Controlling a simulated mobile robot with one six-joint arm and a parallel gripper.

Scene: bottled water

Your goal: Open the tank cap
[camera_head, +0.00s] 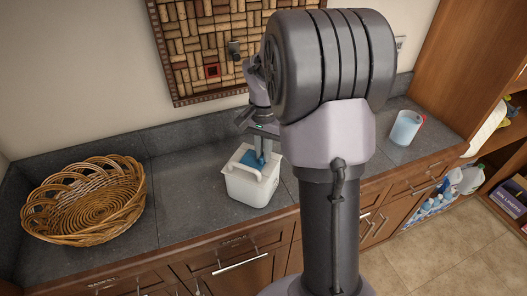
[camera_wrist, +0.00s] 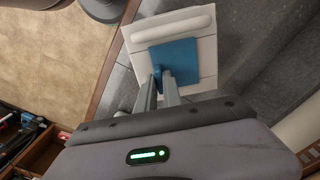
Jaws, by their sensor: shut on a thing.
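The white tank (camera_head: 243,186) stands upright on the dark counter. Its blue cap (camera_head: 251,160) sits on the top face, and a white handle runs beside it. In the wrist view the tank (camera_wrist: 208,71) shows from above, with the square blue cap (camera_wrist: 180,55) lying flat against its top. My gripper (camera_head: 262,157) reaches down to the cap from above. In the wrist view my gripper (camera_wrist: 161,74) has its two fingers close together, shut on a part of the blue cap. The fingers hide some of that part.
A wicker basket (camera_head: 84,203) stands on the counter at the left. A translucent blue-tinted pitcher (camera_head: 405,128) stands on the counter at the right. A cork board (camera_head: 213,50) hangs on the wall behind. The counter between basket and tank is clear.

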